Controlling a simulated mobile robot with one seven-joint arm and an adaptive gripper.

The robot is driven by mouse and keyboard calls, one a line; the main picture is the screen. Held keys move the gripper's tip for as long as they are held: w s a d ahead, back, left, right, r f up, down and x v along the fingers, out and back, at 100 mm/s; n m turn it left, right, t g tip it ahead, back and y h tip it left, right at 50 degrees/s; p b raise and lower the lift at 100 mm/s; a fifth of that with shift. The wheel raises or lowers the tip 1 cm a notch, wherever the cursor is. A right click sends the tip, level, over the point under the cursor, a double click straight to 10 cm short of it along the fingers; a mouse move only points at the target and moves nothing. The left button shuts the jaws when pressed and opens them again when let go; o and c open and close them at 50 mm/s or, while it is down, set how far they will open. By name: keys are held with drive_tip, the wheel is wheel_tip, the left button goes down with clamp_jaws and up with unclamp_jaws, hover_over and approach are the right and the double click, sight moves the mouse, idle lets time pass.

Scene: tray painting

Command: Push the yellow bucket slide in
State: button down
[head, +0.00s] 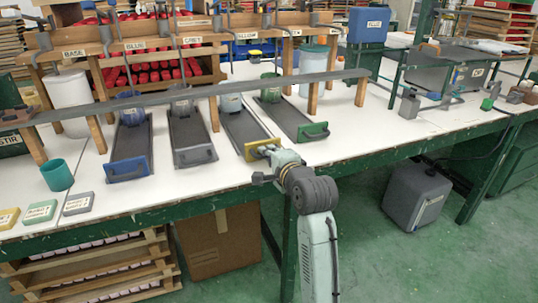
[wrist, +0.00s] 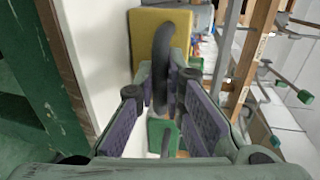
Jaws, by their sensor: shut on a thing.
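The yellow bucket slide is a dark runner with a yellow front plate (head: 251,151), third of the slides in the row. It sticks out toward the table's front edge, with a pale bucket (head: 230,101) at its back end. My gripper (head: 270,154) is at the front plate. In the wrist view the yellow plate (wrist: 142,45) fills the upper middle, and its dark curved handle (wrist: 163,52) runs down between my purple-padded fingers (wrist: 163,88). The fingers are shut on the handle; the exact contact is partly hidden.
The blue slide (head: 127,167) and grey slide (head: 195,156) stand out to the left, the green slide (head: 314,131) to the right. A wooden rack with a long grey rail (head: 130,104) spans above them. A teal cup (head: 57,176) stands at the left.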

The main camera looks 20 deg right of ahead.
idle(0.4)
drive_tip(key=shift+w+r+p, duration=0.2)
drive_tip(key=shift+w+p, duration=0.1)
drive_tip(key=shift+p, duration=0.05)
drive_tip(key=w+p, duration=0.3)
drive_tip(key=shift+r, duration=0.1)
drive_tip(key=shift+w, duration=0.35)
drive_tip(key=c, duration=1.7)
unclamp_jaws()
drive_tip(key=shift+w+f, duration=0.1)
drive_tip(key=shift+f, duration=0.15)
drive_tip(key=shift+o, duration=0.2)
drive_tip(key=v, duration=1.2)
